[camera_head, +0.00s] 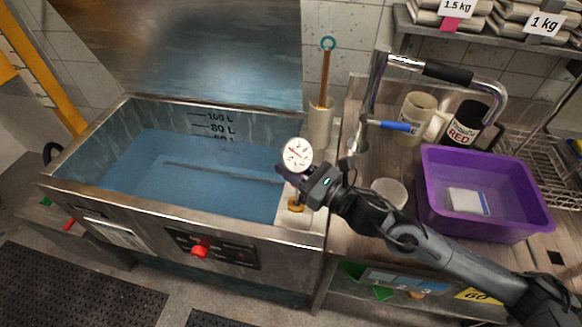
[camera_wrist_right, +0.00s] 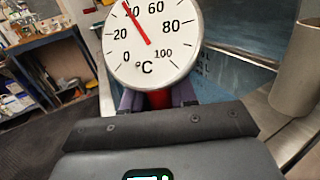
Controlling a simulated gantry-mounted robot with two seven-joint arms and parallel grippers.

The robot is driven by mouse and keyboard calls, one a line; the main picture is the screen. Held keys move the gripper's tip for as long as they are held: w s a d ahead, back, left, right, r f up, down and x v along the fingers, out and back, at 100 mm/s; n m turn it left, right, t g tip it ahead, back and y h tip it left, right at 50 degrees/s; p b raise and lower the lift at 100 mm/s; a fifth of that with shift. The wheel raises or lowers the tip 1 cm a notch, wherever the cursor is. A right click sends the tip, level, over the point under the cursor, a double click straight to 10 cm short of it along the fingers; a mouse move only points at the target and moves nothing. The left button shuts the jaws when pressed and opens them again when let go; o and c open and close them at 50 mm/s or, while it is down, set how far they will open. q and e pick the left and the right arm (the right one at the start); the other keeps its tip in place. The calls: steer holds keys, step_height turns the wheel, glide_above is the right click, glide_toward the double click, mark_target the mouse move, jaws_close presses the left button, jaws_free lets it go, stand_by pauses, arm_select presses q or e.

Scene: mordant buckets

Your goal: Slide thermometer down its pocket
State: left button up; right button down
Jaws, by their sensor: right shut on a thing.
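The thermometer's round white dial (camera_head: 298,154) with a red needle is above the right end of the steel vat in the head view. My right gripper (camera_head: 284,172) is shut on the thermometer just below the dial; a red part (camera_wrist_right: 159,99) shows between the fingers. A brass-coloured fitting (camera_head: 295,205) sits on the vat's right ledge, below the gripper. I cannot tell whether it is the pocket, and the stem is hidden. My left gripper is out of view.
The vat (camera_head: 180,215) holds blue liquid. A beige cylinder (camera_head: 320,125) with a wooden, teal-ringed stick stands behind the gripper. To the right are a tap with a blue lever (camera_head: 395,126), a white cup (camera_head: 388,191), a mug (camera_head: 417,112) and a purple tub (camera_head: 480,225).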

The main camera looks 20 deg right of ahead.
mark_target(291, 142)
steer(key=shift+r+p, duration=0.5)
steer(key=shift+r, duration=0.5)
steer(key=shift+r+p, duration=0.9)
steer(key=shift+r, duration=0.55)
steer(key=shift+r+p, duration=0.9)
steer(key=shift+r, duration=0.6)
steer(key=shift+r+p, duration=0.8)
steer(key=shift+r, duration=0.55)
steer(key=shift+r+p, duration=0.8)
steer(key=shift+r, duration=0.5)
steer(key=shift+r+p, duration=0.35)
steer(key=shift+r, duration=0.25)
steer(key=shift+b, duration=0.3)
